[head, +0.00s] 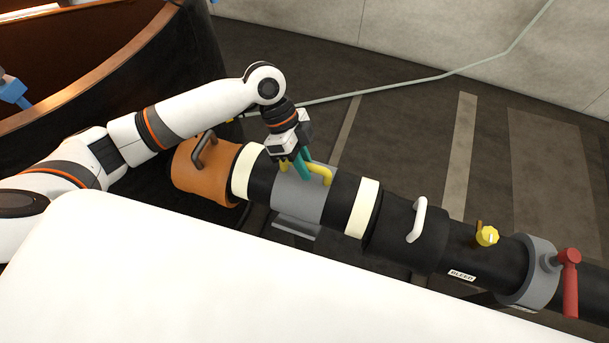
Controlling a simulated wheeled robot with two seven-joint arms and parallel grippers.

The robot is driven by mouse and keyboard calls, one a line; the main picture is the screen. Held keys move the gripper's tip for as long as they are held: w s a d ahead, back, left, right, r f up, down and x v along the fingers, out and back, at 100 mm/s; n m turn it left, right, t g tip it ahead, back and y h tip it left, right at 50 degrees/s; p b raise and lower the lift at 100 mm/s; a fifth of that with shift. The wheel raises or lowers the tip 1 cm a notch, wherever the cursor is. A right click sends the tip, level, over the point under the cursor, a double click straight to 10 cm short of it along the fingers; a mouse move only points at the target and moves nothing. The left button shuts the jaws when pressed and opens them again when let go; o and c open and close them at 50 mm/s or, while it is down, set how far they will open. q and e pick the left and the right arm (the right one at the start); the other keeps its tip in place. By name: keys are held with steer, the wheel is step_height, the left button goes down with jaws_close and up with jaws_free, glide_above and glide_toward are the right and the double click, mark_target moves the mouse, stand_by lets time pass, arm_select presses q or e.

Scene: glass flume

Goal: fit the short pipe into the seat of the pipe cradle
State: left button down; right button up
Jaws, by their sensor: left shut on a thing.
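The short pipe looks like the black piece (338,200) with a cream band near each end, a grey middle and a yellow handle (322,174) on top. My left gripper (302,170), with teal fingers, comes down from above and is shut on the yellow handle. A grey piece (297,224), seemingly the pipe cradle, shows below the pipe's middle. The pipe hides its seat, so I cannot tell whether the pipe rests in it. The pipe looks roughly in line with its neighbours. My right gripper is not in view.
An orange sleeve (187,176) with a brown handle is at the pipe's left end. At its right are a black sleeve (402,225) with a white handle, a yellow knob (487,236), a grey collar (541,268) and a red lever (570,285). A pale hose (470,69) runs behind.

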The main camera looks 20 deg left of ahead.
arm_select(q)
steer(key=shift+f, duration=3)
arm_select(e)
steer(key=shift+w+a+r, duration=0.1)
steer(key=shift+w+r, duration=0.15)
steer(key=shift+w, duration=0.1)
arm_select(q)
steer(key=c, duration=1.8)
jaws_free()
steer(key=shift+f, duration=0.2)
steer(key=o, duration=0.4)
steer(key=shift+o, duration=0.2)
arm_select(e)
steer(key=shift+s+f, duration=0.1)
arm_select(q)
steer(key=shift+r, duration=0.1)
